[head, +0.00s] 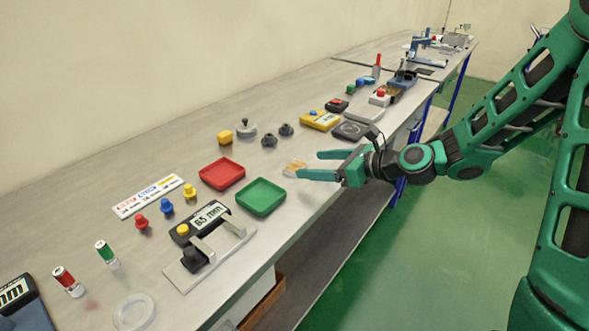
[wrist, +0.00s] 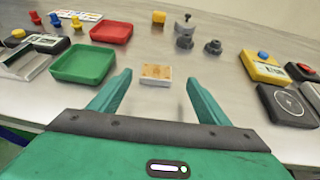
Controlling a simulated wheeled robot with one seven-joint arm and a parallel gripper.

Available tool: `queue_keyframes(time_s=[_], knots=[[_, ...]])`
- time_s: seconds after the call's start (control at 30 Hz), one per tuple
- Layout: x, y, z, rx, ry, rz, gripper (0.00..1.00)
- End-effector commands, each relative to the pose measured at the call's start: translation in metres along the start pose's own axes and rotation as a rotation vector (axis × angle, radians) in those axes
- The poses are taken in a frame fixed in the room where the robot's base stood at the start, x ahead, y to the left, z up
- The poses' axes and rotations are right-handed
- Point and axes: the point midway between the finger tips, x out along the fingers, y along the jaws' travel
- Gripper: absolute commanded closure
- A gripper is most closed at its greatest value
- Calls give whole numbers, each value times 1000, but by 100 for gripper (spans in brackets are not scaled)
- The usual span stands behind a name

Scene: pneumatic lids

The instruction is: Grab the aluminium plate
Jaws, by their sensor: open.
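My gripper (head: 309,164) is open and empty, with its two green fingers pointing across the bench top. A small flat square piece (head: 295,168) with a tan-orange top and pale sides lies just beyond the fingertips. In the wrist view this square piece (wrist: 156,75) is centred between the open fingers (wrist: 158,80), touching neither. I cannot tell for sure from its look that it is the aluminium plate. My gripper's height above the bench is hard to judge.
A green tray (head: 261,197) and a red tray (head: 222,173) lie left of the square piece. Dark knobs (head: 286,130) stand behind it. A dark square pad (head: 352,131) and a yellow box (head: 320,119) are to the right. The bench around the square piece is clear.

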Motion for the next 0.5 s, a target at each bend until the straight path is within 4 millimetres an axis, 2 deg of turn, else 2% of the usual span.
queue_keyframes(time_s=[0.27, 0.5], knots=[[16, 3, -1, -2, 1, 2, 30], [49, 6, -2, -3, 0, 2, 30]])
